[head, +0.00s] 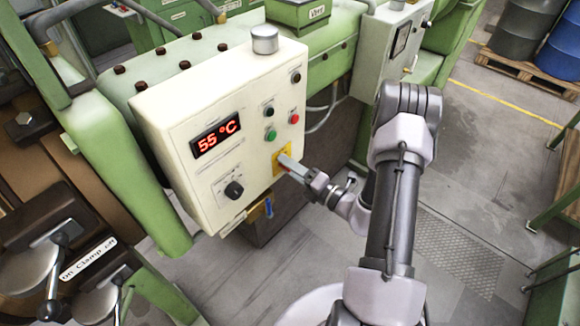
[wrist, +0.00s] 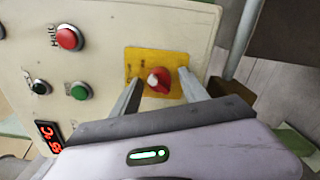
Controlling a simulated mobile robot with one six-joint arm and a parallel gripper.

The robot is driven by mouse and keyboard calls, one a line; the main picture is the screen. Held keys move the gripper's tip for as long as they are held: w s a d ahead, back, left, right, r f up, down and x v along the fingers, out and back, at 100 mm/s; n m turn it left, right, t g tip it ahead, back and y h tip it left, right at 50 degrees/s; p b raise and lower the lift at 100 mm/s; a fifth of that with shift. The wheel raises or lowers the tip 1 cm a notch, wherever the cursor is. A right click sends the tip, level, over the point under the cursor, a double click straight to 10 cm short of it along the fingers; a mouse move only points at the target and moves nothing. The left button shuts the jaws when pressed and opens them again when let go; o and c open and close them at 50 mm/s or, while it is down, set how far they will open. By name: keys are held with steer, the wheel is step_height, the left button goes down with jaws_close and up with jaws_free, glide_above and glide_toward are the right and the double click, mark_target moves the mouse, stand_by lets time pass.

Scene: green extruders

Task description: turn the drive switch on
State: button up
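The red rotary switch (wrist: 159,82) with a pale tip sits on a yellow plate (wrist: 142,57) on the cream control box. In the head view the yellow plate (head: 279,152) is at the box's lower right, and my gripper hides most of the switch. My gripper (head: 288,162) reaches the plate from the right. In the wrist view my gripper (wrist: 160,76) is open, one finger on each side of the switch. Gaps show between the fingers and the knob. I cannot tell whether the fingertips touch the plate.
The cream box (head: 210,105) also carries a red 55 °C display (head: 216,138), a green button (head: 271,135), a red button (head: 294,118) and a black knob (head: 234,190). A second cream box (head: 385,60) stands to the right. Green machine frames surround them. Grey floor is open at lower right.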

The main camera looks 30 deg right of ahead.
steer(key=v, duration=1.7)
steer(key=shift+s+p, duration=0.2)
steer(key=shift+p, duration=0.2)
steer(key=shift+r, duration=0.1)
steer(key=w+a+r+n+g+y+b, duration=0.1)
steer(key=a+r+n+g+y+b, duration=0.1)
steer(key=a+n+g+y, duration=0.25)
steer(key=w+a+r+n+g+y+b, duration=0.1)
steer(key=a+r+n+g+y+b, duration=0.15)
steer(key=a+n, duration=0.45)
steer(key=s+a+r+n+g+h+b, duration=0.2)
steer(key=s+a+n+h+b, duration=0.2)
steer(key=n, duration=1.1)
steer(key=s+a+r+n+g+h+b, duration=0.2)
steer(key=s+a+n+h+b, duration=0.2)
steer(key=n, duration=1.1)
steer(key=a+h+b, duration=0.1)
steer(key=a+h, duration=0.2)
steer(key=a, duration=0.1)
steer(key=shift+s+b, duration=0.35)
steer(key=shift+s, duration=0.05)
